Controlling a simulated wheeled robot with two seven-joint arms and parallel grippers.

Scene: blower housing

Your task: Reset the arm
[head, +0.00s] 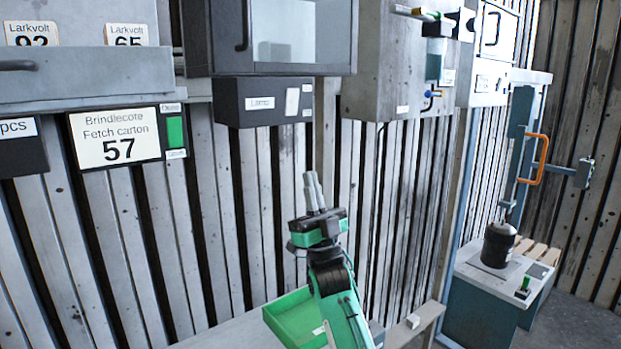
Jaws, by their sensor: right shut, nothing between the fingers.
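My right gripper (313,191) stands upright in the middle of the head view, on the end of my green and black arm. Its two grey fingers are together with nothing between them. It is in front of the slatted wall, below the box labelled Lamp (264,102), and appears apart from everything around it. My left gripper is not in view.
A green tray (275,318) sits on a pale bench (232,332) behind my arm, partly hidden by it. A small white block (412,321) lies to its right. Wall cabinets (280,38) hang above. At right, a black canister (497,246) stands under an orange handle (539,158).

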